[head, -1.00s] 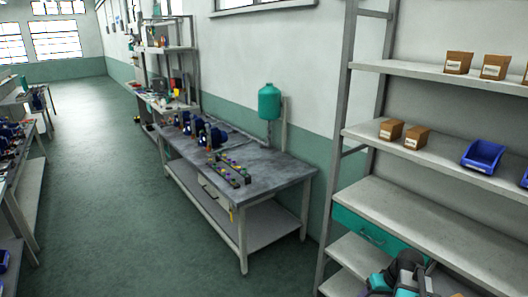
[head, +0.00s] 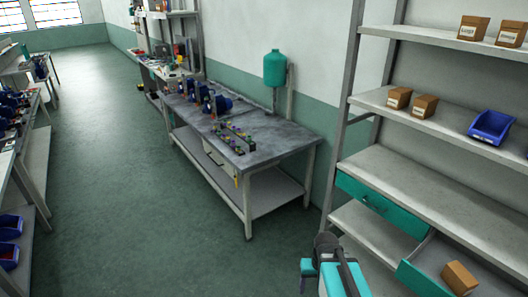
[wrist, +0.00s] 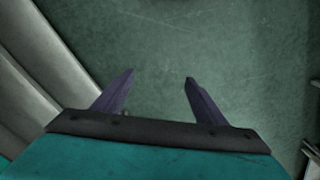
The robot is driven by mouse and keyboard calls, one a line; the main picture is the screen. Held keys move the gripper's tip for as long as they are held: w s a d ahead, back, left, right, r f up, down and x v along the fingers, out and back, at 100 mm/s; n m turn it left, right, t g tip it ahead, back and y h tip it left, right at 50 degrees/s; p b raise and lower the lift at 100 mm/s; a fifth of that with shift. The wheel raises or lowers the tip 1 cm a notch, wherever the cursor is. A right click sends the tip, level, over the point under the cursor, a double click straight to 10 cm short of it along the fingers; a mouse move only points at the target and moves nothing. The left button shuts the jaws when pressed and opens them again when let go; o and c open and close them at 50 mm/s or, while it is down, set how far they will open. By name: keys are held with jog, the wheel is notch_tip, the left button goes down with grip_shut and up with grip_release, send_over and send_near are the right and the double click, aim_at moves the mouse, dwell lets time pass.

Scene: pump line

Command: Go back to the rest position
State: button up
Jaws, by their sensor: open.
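My gripper (wrist: 159,77) is open in the wrist view. Its two dark fingers are apart, with nothing between them, and bare green floor shows beyond them. In the head view a part of my teal and dark grey arm is at the bottom edge, left of the shelf unit's lower drawers.
The shelf unit (head: 435,193) stands at the right. Its lower drawer (head: 420,279) is open with a brown box (head: 460,278) inside. The upper drawer (head: 378,204) is shut. A workbench (head: 285,149) with pumps stands along the wall. The aisle floor (head: 130,180) is clear.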

jog(key=s+f+g+b, duration=0.1)
jog(key=s+f+b, duration=0.6)
jog(key=f, duration=0.6)
jog(key=s+a+f+g+b, duration=0.1)
jog(key=s+f+g+b, duration=0.1)
jog(key=s+f+b, duration=0.5)
jog(key=s+f+g+b, duration=0.2)
jog(key=s+f+b, duration=0.6)
jog(key=f, duration=1.2)
jog(key=shift+s+a+f, duration=0.15)
jog(key=shift+s+f, duration=0.25)
jog(key=shift+s, duration=1.5)
